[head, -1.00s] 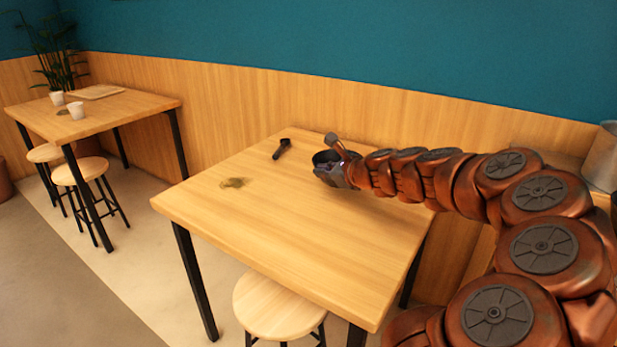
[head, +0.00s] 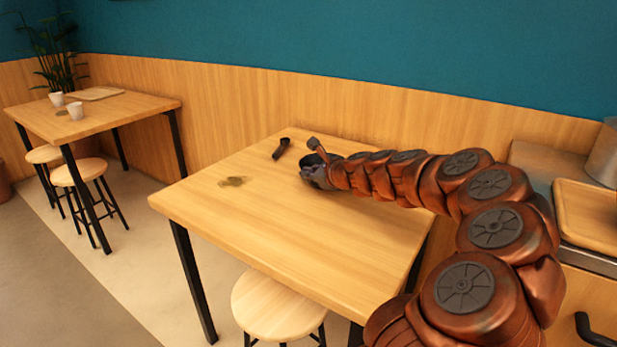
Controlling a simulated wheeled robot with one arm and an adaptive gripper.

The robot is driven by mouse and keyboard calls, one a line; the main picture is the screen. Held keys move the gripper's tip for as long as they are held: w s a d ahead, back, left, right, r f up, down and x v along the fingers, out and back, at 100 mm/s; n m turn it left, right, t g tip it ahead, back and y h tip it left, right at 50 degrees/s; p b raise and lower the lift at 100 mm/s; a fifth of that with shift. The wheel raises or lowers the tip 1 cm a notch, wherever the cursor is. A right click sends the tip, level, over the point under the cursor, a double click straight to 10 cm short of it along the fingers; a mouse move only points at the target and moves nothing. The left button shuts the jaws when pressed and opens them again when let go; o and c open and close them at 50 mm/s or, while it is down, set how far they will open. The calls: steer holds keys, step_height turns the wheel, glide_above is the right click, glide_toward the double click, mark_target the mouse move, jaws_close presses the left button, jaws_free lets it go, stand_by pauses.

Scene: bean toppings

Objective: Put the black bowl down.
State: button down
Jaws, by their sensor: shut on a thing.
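My gripper (head: 314,177) is over the far part of the near wooden table (head: 270,230), at the end of my copper-coloured arm. It is shut on the black bowl (head: 309,160), of which only a small dark part shows; the gripper's own dark parts hide the rest. The bowl is at or just above the tabletop; I cannot tell whether it touches the wood.
A dark handled utensil (head: 281,148) lies left of the bowl near the table's far edge. The tabletop's front is clear. A stool (head: 278,305) stands in front. A wooden tray (head: 588,212) rests on the right counter.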

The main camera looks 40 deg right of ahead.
steer(key=shift+f, duration=0.1)
steer(key=c, duration=1.3)
jaws_free()
steer(key=shift+s+r, duration=0.4)
steer(key=shift+s, duration=0.05)
steer(key=shift+p+v, duration=1)
steer(key=shift+v, duration=4.55)
